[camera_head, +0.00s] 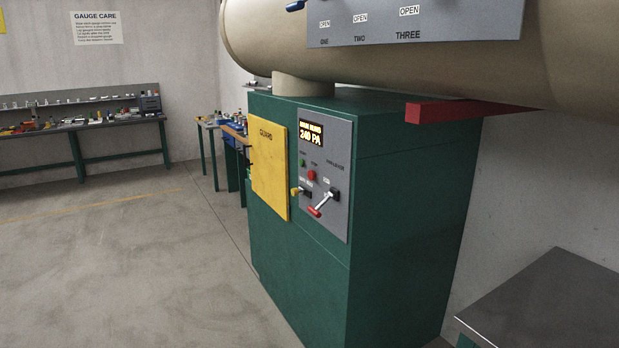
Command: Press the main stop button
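A red round button (311,175) sits on the grey control panel (337,150) of a green machine cabinet, under small lettering that appears to read STOP. A smaller green button (303,163) is up and left of it. A lit display (311,134) above them reads 240 PA. Neither of my grippers shows in the head view.
The green cabinet (400,190) carries a yellow GUARD door (268,168) left of the panel. A large beige tank (420,50) runs above it. A dark-topped table (560,300) stands at the lower right. A cluttered workbench (80,125) is at the far left. The floor (130,260) before the cabinet is clear.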

